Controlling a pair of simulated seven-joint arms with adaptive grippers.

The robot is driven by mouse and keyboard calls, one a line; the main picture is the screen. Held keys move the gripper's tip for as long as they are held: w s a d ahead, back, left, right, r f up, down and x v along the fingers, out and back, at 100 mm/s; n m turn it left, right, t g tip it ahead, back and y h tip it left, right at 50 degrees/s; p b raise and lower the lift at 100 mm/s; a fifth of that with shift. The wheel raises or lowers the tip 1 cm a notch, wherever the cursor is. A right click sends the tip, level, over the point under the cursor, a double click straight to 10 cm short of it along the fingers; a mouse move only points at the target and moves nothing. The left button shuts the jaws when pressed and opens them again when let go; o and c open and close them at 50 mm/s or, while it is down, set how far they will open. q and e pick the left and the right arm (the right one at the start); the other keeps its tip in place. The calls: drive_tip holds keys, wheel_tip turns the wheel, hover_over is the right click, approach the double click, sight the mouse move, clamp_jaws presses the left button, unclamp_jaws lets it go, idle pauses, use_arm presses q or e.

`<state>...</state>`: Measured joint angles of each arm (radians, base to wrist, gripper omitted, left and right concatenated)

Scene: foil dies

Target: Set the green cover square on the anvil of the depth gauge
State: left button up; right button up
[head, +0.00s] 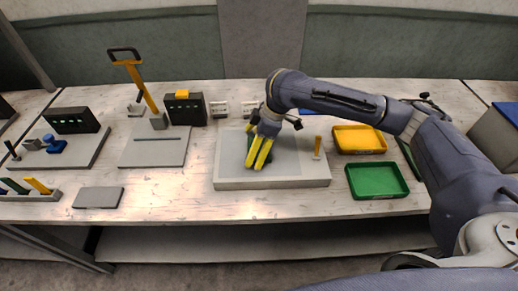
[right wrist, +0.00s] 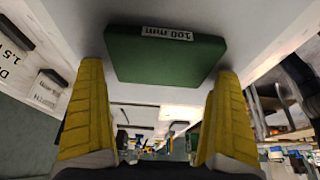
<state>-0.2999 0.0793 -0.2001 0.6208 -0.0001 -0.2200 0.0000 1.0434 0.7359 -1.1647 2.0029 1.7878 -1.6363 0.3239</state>
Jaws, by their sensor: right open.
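A dark green block with a white "100 mm" label (right wrist: 165,60) shows ahead of my right gripper (right wrist: 160,85), between its two yellow fingers. The fingers are spread wide, with no clear contact on the block. In the head view my right gripper (head: 257,164) points down over the grey slab (head: 225,184) and mostly hides the green piece there. I cannot tell for sure which station is the depth gauge. One at the far left has a dark display box (head: 70,121) and a blue piece (head: 55,146) on a grey base. My left gripper is out of view.
A yellow tray (head: 360,140) and a green tray (head: 377,180) lie right of the slab. A small yellow post (head: 317,147) stands on the slab. A yellow lever stand (head: 143,85) rises left of it. A flat grey plate (head: 98,197) lies at the front left.

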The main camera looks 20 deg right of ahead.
drive_tip(key=shift+f, duration=0.25)
idle(0.5)
drive_tip(key=shift+c, duration=0.4)
drive_tip(key=c, duration=0.8)
